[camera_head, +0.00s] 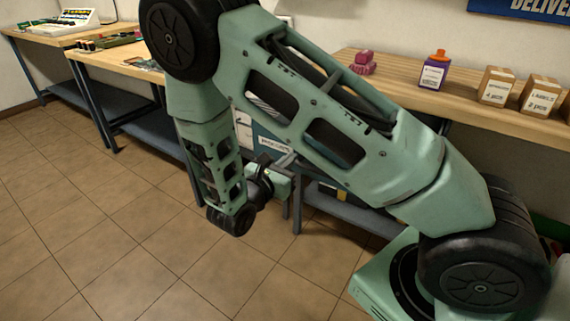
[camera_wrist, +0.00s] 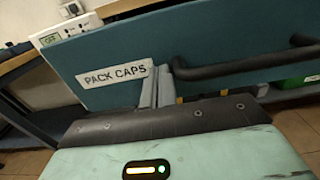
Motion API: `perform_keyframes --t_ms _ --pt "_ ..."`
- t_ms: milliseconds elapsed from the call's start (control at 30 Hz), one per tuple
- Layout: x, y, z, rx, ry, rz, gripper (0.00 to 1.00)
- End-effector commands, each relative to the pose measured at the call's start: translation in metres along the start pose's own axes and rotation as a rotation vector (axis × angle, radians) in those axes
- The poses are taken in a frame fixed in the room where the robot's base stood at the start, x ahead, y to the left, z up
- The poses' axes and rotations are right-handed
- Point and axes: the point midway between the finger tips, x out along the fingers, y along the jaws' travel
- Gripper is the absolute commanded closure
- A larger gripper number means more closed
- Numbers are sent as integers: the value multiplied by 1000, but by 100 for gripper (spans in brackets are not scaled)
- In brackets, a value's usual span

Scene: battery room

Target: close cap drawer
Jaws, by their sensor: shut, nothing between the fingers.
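The cap drawer has a flat teal front (camera_wrist: 215,45) with a white "PACK CAPS" label (camera_wrist: 115,73) and a black bar handle (camera_wrist: 245,67). It fills much of the wrist view, tilted. In the head view the label (camera_head: 274,143) shows small under the bench, and my arm hides most of the drawer. My gripper (camera_wrist: 165,72) is shut and empty. Its grey fingertips are at the drawer front, between the label and the handle's left end; I cannot tell whether they touch. In the head view my gripper (camera_head: 287,160) is partly hidden by my arm. How far the drawer stands out is unclear.
A wooden workbench (camera_head: 440,88) runs along the wall, with a pink item (camera_head: 364,63), a purple bottle with an orange cap (camera_head: 433,70) and cardboard boxes (camera_head: 497,86) on it. More benches (camera_head: 110,62) stand at the left. The tiled floor (camera_head: 100,220) at the left is clear.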

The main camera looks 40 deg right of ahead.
Motion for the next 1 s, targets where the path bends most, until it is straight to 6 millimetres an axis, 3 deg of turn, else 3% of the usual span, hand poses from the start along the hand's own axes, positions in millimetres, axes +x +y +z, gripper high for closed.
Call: perform_keyframes --t_ms 267,467,667,1000 --pt "2 0 0 0 0 -1 100" --pt "25 -1 2 -1 -2 -4 100" --pt "78 -1 2 -2 -2 -6 100" --pt "192 -2 1 -3 -2 -5 100"
